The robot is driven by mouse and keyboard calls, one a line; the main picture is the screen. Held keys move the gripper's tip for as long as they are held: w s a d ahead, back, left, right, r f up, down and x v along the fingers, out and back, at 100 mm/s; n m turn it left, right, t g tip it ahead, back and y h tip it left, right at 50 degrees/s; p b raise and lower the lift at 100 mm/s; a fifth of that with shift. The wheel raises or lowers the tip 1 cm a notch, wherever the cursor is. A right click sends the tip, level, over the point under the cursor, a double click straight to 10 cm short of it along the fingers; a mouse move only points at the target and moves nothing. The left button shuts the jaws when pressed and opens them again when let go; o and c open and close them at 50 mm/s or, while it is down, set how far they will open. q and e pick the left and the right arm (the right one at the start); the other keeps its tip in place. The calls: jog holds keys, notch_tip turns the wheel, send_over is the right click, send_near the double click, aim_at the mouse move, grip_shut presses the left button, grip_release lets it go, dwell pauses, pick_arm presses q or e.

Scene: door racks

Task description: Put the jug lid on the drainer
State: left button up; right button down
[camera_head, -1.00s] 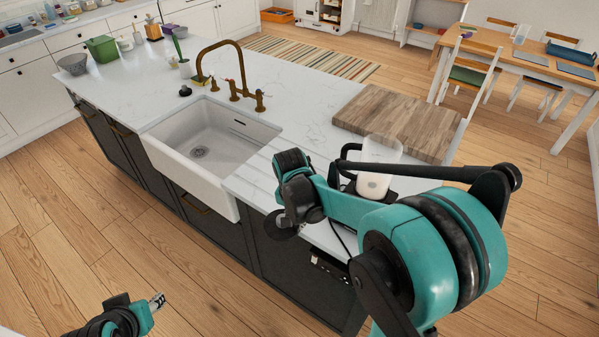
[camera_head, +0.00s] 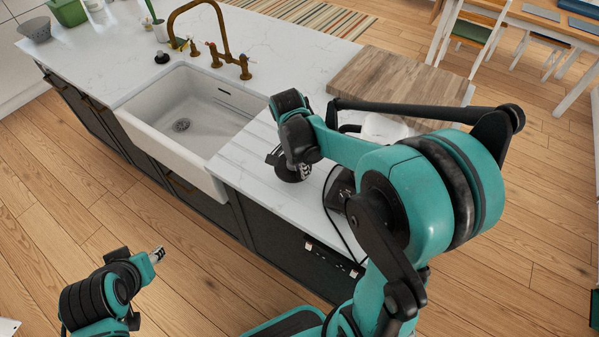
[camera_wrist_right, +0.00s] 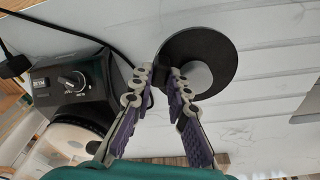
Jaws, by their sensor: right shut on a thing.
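The jug lid (camera_wrist_right: 212,45), a dark round disc with a grey middle, is between the fingertips of my right gripper (camera_wrist_right: 168,78) in the right wrist view. The gripper is shut on it, and its fingers hide part of it. In the head view my right gripper (camera_head: 291,172) is over the counter's front edge strip, right of the sink, and the lid is mostly hidden there. The drainer (camera_head: 243,150) is the grooved white counter area beside the sink; its grooves also show in the right wrist view (camera_wrist_right: 270,103). My left gripper (camera_head: 157,255) is low at left, away from the counter; its jaw state is unclear.
The white sink (camera_head: 185,115) with a brass tap (camera_head: 222,45) lies left of the drainer. A black appliance base with a dial (camera_wrist_right: 68,84) and a cable stands close to my right gripper. A clear jug (camera_head: 384,128) and a wooden board (camera_head: 395,85) are further right.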

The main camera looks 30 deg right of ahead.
jog(key=shift+f+b, duration=0.6)
jog(key=shift+f, duration=1.85)
jog(key=shift+f, duration=0.15)
jog(key=c, duration=1.5)
grip_release()
